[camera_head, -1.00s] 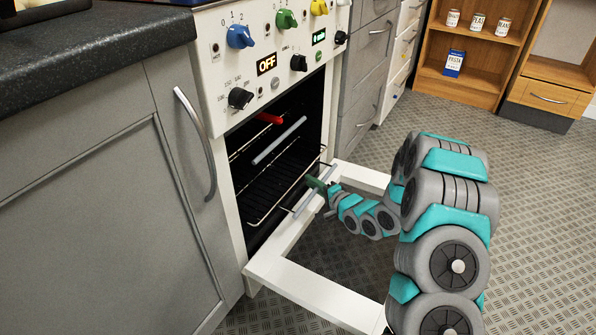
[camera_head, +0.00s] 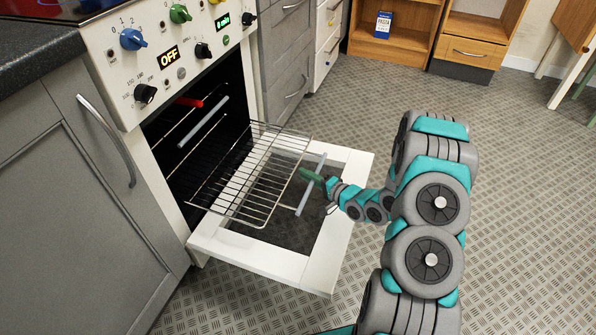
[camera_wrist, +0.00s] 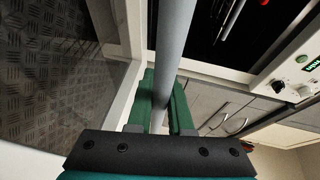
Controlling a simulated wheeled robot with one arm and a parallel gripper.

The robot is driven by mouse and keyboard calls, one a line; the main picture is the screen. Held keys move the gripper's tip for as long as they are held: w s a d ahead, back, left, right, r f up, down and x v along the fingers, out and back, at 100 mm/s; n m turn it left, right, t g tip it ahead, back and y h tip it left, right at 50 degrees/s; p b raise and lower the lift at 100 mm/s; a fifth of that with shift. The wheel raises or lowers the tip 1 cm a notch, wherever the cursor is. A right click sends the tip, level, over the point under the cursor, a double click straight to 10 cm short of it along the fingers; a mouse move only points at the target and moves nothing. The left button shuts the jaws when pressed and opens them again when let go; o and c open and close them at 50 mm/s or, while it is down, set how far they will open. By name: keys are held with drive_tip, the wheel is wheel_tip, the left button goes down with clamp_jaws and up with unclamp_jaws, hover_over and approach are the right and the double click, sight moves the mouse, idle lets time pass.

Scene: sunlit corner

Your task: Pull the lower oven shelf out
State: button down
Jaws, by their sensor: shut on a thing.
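The lower oven shelf (camera_head: 250,180) is a wire rack, slid well out of the oven (camera_head: 190,140) over the lowered white-framed door (camera_head: 268,262). A grey bar handle (camera_head: 303,197) runs along its front. My gripper (camera_head: 308,175) has green fingers shut around this bar. In the wrist view the bar (camera_wrist: 172,50) passes between my fingers (camera_wrist: 164,100). The back of the shelf is in the dark oven opening. The upper shelf's grey bar (camera_head: 203,122) is still inside the oven.
A red item (camera_head: 189,102) is inside the oven at upper level. A grey cupboard (camera_head: 80,190) flanks the oven on the left and grey drawers (camera_head: 287,60) on the right. Open patterned floor (camera_head: 520,200) lies to the right; wooden shelving (camera_head: 395,40) stands behind.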

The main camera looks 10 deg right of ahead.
drive_tip(key=shift+s+d, duration=0.1)
drive_tip(key=shift+d, duration=0.1)
drive_tip(key=c, duration=0.8)
unclamp_jaws()
drive_tip(key=shift+c, duration=0.2)
drive_tip(key=shift+v, duration=3.9)
